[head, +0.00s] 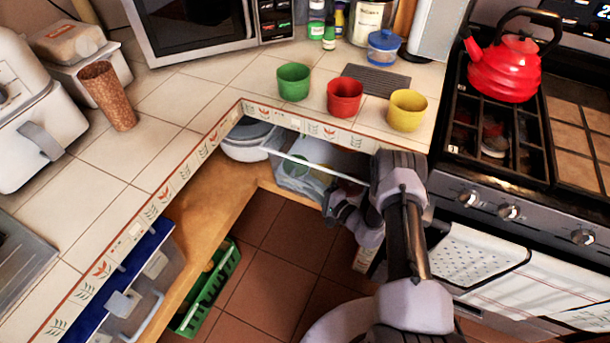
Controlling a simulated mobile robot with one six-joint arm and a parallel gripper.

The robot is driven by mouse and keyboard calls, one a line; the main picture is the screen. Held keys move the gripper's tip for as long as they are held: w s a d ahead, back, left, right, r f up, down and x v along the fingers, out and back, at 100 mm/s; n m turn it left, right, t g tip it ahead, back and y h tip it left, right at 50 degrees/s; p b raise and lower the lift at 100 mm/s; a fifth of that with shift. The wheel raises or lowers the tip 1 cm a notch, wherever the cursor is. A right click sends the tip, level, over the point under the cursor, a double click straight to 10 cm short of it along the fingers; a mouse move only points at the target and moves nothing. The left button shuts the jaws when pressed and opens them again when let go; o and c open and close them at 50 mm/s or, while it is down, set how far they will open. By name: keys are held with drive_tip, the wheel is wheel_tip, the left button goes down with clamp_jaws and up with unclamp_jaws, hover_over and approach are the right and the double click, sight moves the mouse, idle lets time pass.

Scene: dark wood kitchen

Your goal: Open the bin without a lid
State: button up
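A clear bin without a lid (318,160) sits below the counter edge in the middle, under the three bowls. Its top is open and some pale and greenish items show through it. Part of it is hidden by my arm and by the counter. My gripper (335,208) is low at the front right of this bin, close to its front. I cannot tell whether it touches the bin. Its fingers are small and dark here, so their opening is unclear. Another bin with a blue top (117,270) and a pale handle stands under the counter at the lower left.
Green, red and yellow bowls (294,82) stand on the tiled counter above the bin. A green crate (206,290) is at the lower left. A stove (500,207) with a red kettle (505,69) is right of my arm. Brown floor (285,250) is clear in the middle.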

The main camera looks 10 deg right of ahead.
drive_tip(key=shift+w+a, duration=0.1)
drive_tip(key=shift+w, duration=0.05)
drive_tip(key=shift+c, duration=0.4)
clamp_jaws()
idle(1.0)
